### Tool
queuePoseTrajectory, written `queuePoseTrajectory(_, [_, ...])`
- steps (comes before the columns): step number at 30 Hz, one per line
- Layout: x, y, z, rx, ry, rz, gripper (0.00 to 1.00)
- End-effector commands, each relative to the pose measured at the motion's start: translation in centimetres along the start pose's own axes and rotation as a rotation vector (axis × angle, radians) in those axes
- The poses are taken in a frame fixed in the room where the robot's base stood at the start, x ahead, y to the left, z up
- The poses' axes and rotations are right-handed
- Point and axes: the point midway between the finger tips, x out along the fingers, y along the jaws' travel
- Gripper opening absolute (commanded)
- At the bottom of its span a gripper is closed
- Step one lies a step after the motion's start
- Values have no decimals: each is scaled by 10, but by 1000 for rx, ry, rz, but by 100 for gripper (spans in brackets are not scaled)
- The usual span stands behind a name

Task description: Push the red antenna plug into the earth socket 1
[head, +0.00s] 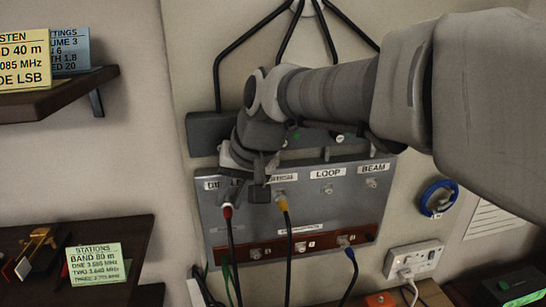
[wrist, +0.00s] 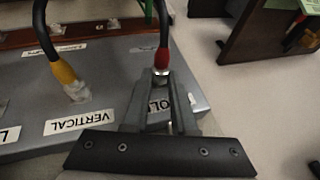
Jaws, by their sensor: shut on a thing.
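The red antenna plug (head: 227,211) is at the left of the grey panel (head: 330,212), below a partly hidden label, with a black cable hanging from it. My gripper (wrist: 161,88) is shut on this plug (wrist: 161,60); the fingers are around its metal end, close to the panel face. I cannot tell whether the plug is seated in a socket or just clear of it. The earth sockets are on the red-brown strip (head: 278,250) along the panel's bottom.
A yellow plug (head: 282,204) sits in the panel beside the red one, by the VERTICAL label (wrist: 80,121). A blue plug (head: 350,251) is at the strip's right part. A green cable (head: 225,272) hangs at the strip's left end. Loop and beam sockets hold no cable.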

Motion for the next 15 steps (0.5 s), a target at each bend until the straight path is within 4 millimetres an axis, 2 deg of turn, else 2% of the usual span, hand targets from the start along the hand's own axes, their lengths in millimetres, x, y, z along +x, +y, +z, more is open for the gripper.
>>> queuePoseTrajectory(15, [-6,0,15,0,0,0,0])
